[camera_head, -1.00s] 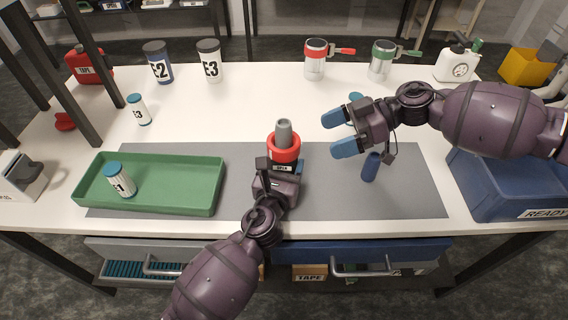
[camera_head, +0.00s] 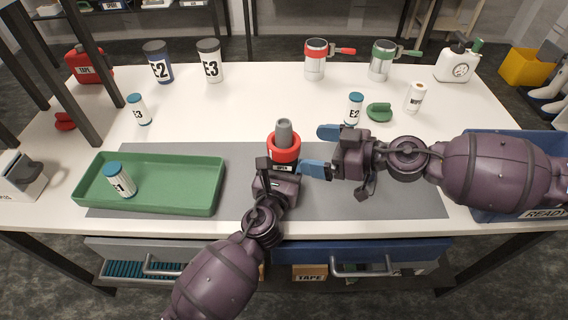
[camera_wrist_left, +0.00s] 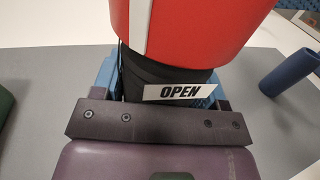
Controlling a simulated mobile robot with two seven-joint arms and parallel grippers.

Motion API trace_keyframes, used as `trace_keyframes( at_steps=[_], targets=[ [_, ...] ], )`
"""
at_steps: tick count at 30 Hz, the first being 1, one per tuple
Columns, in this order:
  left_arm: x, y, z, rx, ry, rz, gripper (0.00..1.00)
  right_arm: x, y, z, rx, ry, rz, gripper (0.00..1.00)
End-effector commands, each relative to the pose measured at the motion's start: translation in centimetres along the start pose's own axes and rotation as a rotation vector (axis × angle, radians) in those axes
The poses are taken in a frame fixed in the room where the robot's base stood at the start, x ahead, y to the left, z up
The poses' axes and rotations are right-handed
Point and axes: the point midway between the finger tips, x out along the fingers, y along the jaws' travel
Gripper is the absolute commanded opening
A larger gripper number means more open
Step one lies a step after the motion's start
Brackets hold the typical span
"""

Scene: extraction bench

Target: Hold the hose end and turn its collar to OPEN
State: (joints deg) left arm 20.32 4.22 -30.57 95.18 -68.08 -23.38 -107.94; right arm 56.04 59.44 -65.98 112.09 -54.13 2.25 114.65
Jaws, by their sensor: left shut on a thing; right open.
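The hose end stands upright over the grey mat, with a grey tip (camera_head: 284,132) and a red collar (camera_head: 284,149). In the left wrist view the collar (camera_wrist_left: 195,30) carries a white line left of centre. Below it a black body (camera_wrist_left: 150,80) bears an OPEN label (camera_wrist_left: 180,92), offset to the right of that line. My left gripper (camera_head: 277,183) is shut on the black body below the collar. My right gripper (camera_head: 318,151) is open just right of the collar, its blue fingers pointing left.
A green tray (camera_head: 205,190) holding a bottle (camera_head: 121,181) is on the left. A blue READY bin (camera_head: 490,213) is on the right, partly behind my right arm. Bottles and mugs stand farther back.

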Motion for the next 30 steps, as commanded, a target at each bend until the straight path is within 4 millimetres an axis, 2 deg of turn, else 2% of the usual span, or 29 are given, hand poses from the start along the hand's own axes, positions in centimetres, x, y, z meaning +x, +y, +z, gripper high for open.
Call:
trace_keyframes(
  at_steps=[3,9,18,30],
  targets=[
    [0.0,0.0,0.0,0.000,-0.001,-0.001,0.36,2.0,0.0,-0.1,-0.003,0.001,-0.002,0.96],
    [0.0,0.0,0.0,0.000,0.000,-0.001,0.36,4.8,0.0,-0.1,-0.003,0.000,-0.002,0.96],
    [0.0,0.0,0.0,0.000,0.000,-0.001,0.36,7.8,0.0,-0.1,-0.002,0.000,-0.002,0.96],
    [0.0,0.0,0.0,0.000,0.000,-0.001,0.36,7.9,-0.1,0.1,-0.018,-0.002,-0.084,0.96]
  ],
)
